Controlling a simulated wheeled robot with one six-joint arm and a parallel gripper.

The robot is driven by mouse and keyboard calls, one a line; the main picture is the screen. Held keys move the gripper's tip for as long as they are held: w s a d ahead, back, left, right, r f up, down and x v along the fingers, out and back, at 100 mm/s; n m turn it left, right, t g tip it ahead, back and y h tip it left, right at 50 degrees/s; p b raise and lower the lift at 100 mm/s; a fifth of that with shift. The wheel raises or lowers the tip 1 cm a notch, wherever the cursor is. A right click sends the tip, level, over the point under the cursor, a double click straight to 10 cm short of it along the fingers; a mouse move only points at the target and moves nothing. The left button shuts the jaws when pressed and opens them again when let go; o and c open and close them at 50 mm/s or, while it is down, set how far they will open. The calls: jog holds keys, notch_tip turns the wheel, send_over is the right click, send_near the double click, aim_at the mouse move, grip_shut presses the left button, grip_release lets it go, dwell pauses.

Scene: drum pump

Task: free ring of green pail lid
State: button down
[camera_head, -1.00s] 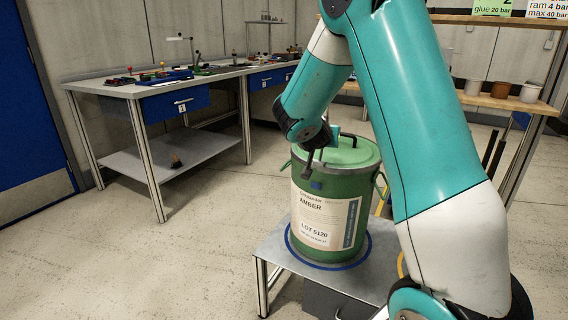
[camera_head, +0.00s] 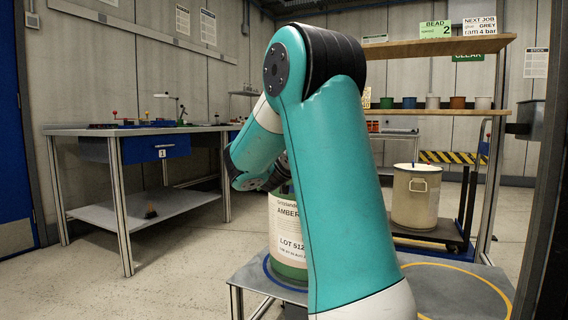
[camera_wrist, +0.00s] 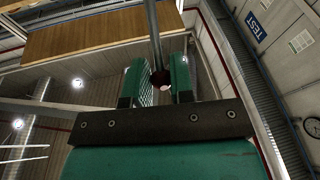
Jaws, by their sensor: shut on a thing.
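The green pail (camera_head: 288,270) stands upright on the grey stand. Its white label, reading AMBER and LOT 512, shows in part. My arm hides its lid and ring. My gripper (camera_wrist: 160,78) shows in the wrist view, with green padded fingers. It is shut on a grey rod (camera_wrist: 154,35) with a dark round end between the fingers. I cannot tell what the rod belongs to. In the head view my arm hides the gripper, so its place relative to the lid and ring cannot be told.
A workbench (camera_head: 108,132) with a blue drawer stands at the left. A cream pail (camera_head: 415,200) stands on a dark trolley at the right. A yellow ring (camera_head: 455,268) marks bare space on the stand. A wooden shelf (camera_head: 440,47) is behind. Floor is clear left of the stand.

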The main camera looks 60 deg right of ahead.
jog(key=shift+a+f+h+b, duration=0.15)
jog(key=shift+f+h+b, duration=0.2)
jog(key=shift+b, duration=0.55)
jog(key=shift+r, duration=0.15)
jog(key=c, duration=1.1)
grip_release()
jog(key=shift+a, duration=0.15)
jog(key=b+v, duration=1.6)
jog(key=v, duration=0.1)
jog(key=shift+f+b, duration=0.3)
